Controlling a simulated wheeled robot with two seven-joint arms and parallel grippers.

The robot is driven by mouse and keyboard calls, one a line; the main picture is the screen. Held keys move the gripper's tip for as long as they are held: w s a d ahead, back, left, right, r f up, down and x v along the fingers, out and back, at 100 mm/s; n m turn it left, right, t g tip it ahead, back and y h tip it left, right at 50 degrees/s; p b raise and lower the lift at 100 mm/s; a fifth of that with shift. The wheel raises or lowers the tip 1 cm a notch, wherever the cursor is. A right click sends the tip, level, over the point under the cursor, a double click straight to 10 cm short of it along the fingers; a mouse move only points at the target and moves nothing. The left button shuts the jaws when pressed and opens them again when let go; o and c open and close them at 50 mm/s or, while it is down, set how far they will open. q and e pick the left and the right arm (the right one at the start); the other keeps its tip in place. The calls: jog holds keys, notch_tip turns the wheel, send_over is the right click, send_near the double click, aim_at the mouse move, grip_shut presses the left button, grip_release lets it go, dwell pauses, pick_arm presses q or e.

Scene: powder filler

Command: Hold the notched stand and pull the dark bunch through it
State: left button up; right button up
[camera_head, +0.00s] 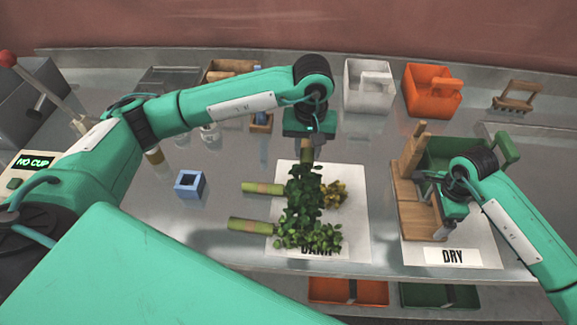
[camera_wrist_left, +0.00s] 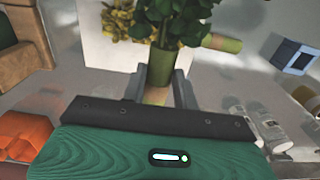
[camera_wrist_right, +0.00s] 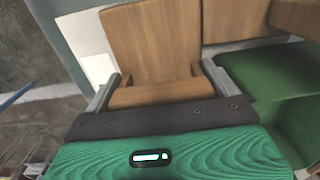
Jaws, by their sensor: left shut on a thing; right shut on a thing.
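The dark bunch (camera_head: 303,188), dark green and leafy, lies over the white "DAMP" mat (camera_head: 352,240), its wrapped stem toward the back. My left gripper (camera_head: 307,143) is shut on that stem; in the left wrist view the stem (camera_wrist_left: 160,66) sits between the fingers. The wooden notched stand (camera_head: 408,190) is on the "DRY" mat (camera_head: 484,238) at right, apart from the bunch. My right gripper (camera_head: 440,229) is shut on the stand's near part; its wood (camera_wrist_right: 158,92) shows between the fingers in the right wrist view. The notch cannot be made out.
A yellowish bunch (camera_head: 333,194) and a lighter green bunch (camera_head: 308,238) lie against the dark one, wrapped stems toward the left. A green bin (camera_head: 450,150) stands behind the stand. White (camera_head: 367,92) and orange (camera_head: 428,85) bins stand at the back. A blue block (camera_head: 189,184) is at left.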

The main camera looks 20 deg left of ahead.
pick_arm(q)
jog(key=w+d+r+n, duration=0.7)
jog(key=w+d, duration=0.1)
jog(key=w, duration=0.3)
jog(key=w+d+r+n, duration=0.1)
jog(key=w+d+n, duration=0.3)
jog(key=d+n, duration=0.7)
jog(key=shift+d+r, duration=0.3)
jog(key=shift+r, duration=0.1)
jog(key=shift+w, duration=0.1)
notch_tip(320, 180, down, 7)
jog(key=shift+a, duration=0.15)
jog(key=s+a, duration=0.4)
jog(key=a, duration=0.6)
jog(key=shift+a, duration=0.15)
dwell(1.8)
